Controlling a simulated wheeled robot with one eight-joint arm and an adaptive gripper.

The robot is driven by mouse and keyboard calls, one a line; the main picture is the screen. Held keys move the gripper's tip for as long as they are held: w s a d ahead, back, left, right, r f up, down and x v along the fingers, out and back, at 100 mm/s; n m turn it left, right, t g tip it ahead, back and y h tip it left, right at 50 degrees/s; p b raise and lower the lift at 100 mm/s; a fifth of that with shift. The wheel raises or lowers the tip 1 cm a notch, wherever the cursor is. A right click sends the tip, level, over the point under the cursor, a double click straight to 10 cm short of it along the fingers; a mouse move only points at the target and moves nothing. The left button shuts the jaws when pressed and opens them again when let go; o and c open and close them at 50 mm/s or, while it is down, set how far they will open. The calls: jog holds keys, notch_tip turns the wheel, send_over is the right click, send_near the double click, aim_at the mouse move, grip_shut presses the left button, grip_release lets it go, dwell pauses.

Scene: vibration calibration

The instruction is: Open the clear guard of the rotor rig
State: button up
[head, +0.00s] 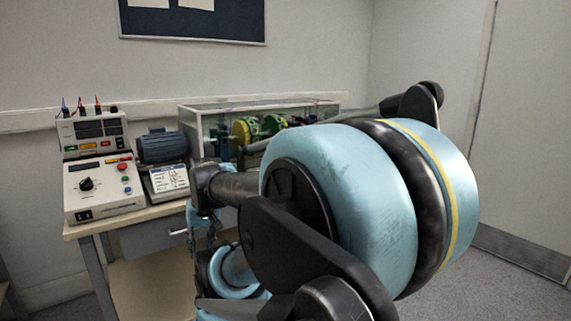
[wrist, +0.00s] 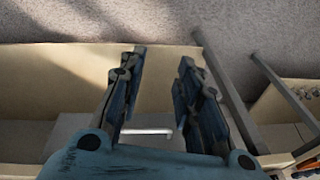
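The clear guard (head: 201,131) of the rotor rig is a transparent box on the bench. Through it I see yellow-green discs (head: 246,129). My arm hides much of its front and right side. The guard is not clearly visible in the wrist view.
A control box (head: 103,186) with a knob and buttons stands at the bench's left, with a meter unit (head: 92,131) behind it. A blue motor (head: 163,147) and a small display unit (head: 168,181) stand beside it. The floor (head: 497,285) at right is clear.

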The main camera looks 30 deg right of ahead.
jog(key=w+d+r+m+t+y, duration=0.25)
jog(key=w+d+m, duration=0.2)
jog(key=w, duration=0.45)
jog(key=w+d+r+m+t+y, duration=0.25)
jog(key=w+d+r, duration=0.2)
jog(key=w, duration=0.55)
jog(key=w+d+m+t, duration=0.2)
jog(key=w+d+t, duration=0.1)
jog(key=d, duration=0.6)
jog(key=d+r+m+t+h, duration=0.1)
jog(key=d+m+t, duration=0.35)
jog(key=d, duration=1.25)
jog(key=s+d+f+m+t+h, duration=0.1)
jog(key=s+d+m+t+h, duration=0.3)
jog(key=s+d, duration=0.75)
jog(key=shift+n+t, duration=0.65)
jog(key=x, duration=0.6)
jog(key=d+x, duration=0.1)
jog(key=x, duration=1.1)
jog(key=shift+w+d+f, duration=0.2)
jog(key=shift+w+d, duration=0.1)
jog(key=shift+w, duration=0.2)
jog(key=shift+c, duration=0.2)
grip_shut()
jog(key=shift+y, duration=0.3)
